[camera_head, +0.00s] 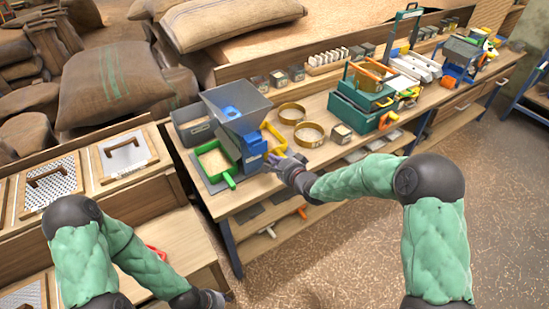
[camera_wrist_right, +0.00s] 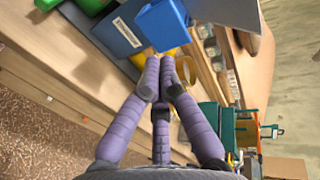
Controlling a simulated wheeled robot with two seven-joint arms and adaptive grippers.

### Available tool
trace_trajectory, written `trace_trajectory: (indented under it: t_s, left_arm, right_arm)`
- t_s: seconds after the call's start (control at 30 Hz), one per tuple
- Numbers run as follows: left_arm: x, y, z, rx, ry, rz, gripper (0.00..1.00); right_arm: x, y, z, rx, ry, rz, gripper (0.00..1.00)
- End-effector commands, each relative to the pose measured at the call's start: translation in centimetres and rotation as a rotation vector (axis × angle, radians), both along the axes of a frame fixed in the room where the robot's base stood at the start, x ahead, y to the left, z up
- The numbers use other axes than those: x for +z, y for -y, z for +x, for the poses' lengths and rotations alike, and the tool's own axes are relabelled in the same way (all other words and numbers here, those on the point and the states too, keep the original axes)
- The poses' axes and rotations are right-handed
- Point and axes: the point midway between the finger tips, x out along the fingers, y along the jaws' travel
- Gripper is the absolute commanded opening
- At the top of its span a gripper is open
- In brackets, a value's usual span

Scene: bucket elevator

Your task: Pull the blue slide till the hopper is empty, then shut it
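The grey hopper (camera_head: 240,104) stands on the left end of the bench, with a bright blue part (camera_head: 230,112) showing in it. A blue block with a pale label (camera_head: 253,147) is on its front; whether this is the slide or its housing is unclear. The green tray (camera_head: 214,162) beside it holds pale grain. My right gripper (camera_head: 274,162) is just right of the blue block. In the right wrist view its fingertips (camera_wrist_right: 167,58) come together just below a bright blue piece (camera_wrist_right: 160,22); nothing shows clearly between them. My left gripper (camera_head: 214,298) is low, away from the bench, its fingers unclear.
A yellow handle-like frame (camera_head: 274,138) stands right behind my right gripper. Brass rings (camera_head: 309,134) and a green toolbox (camera_head: 358,105) are farther right. Sieves (camera_head: 126,154) and sacks (camera_head: 112,83) lie left. The floor in front is clear.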

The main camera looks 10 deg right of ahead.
Motion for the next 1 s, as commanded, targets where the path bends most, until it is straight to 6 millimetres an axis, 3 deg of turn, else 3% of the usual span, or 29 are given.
trace_trajectory:
  t_s: [0.5,0.87,1.0]
  left_arm:
    - [1.5,0.0,0.2,0.001,0.004,0.001,0.48]
    - [1.6,-0.1,0.2,0.001,0.004,0.001,0.48]
    - [1.6,0.0,0.2,0.001,0.004,0.001,0.48]
  right_arm:
    - [2.5,2.6,-6.9,-0.002,0.001,-0.001,0.0]
    - [2.6,2.9,-8.0,0.001,0.001,-0.002,0.0]
    - [0.8,2.7,-8.3,0.012,-0.033,-0.039,0.0]
